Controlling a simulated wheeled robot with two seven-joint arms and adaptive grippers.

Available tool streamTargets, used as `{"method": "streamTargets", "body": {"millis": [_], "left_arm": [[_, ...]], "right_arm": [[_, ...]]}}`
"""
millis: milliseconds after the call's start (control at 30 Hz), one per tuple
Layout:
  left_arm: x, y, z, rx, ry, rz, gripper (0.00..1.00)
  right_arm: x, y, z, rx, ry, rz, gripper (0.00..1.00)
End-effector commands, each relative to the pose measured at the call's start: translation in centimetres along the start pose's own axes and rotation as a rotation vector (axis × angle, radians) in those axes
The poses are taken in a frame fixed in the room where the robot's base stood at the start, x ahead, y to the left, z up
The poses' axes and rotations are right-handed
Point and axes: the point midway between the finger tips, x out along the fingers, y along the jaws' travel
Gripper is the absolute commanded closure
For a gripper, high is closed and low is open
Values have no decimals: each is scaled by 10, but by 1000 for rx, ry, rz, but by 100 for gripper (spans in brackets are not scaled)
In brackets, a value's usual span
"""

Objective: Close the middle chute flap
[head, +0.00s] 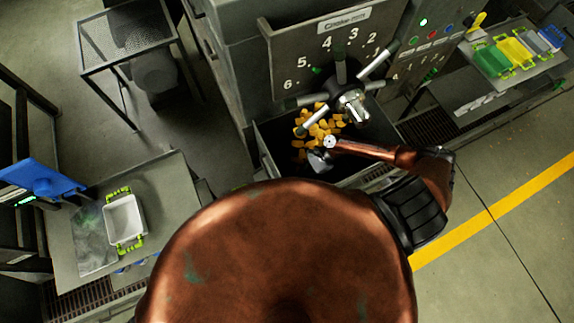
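My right arm comes in from the right, and its gripper (320,159) is over the dark bin at the front of the machine, close to the yellow pieces (322,124). The gripper is small and partly hidden, so I cannot tell whether its fingers are open or shut. My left gripper is not in view. I cannot make out the middle chute flap; my arm and copper body cover part of the machine's lower front.
A spoked handwheel (351,99) stands out in front of a numbered panel (322,49), just above my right arm. A white tray (124,219) is on the left table (163,180). Coloured trays (515,53) sit at upper right. Open floor lies right.

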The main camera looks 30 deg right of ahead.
Motion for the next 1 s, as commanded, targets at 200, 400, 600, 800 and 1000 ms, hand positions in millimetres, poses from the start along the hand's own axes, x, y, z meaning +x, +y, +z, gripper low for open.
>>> {"method": "streamTargets", "body": {"millis": [200,400,600,800,1000], "left_arm": [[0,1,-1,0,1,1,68],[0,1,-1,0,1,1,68],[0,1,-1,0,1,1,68],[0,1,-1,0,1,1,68],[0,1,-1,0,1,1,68]], "right_arm": [[-40,0,-4,1,7,-1,100],[-54,-1,-6,-1,9,0,100],[-55,-1,-6,-1,9,0,100],[-55,-1,-6,-1,10,-1,100],[-55,-1,-6,-1,10,-1,100]]}}
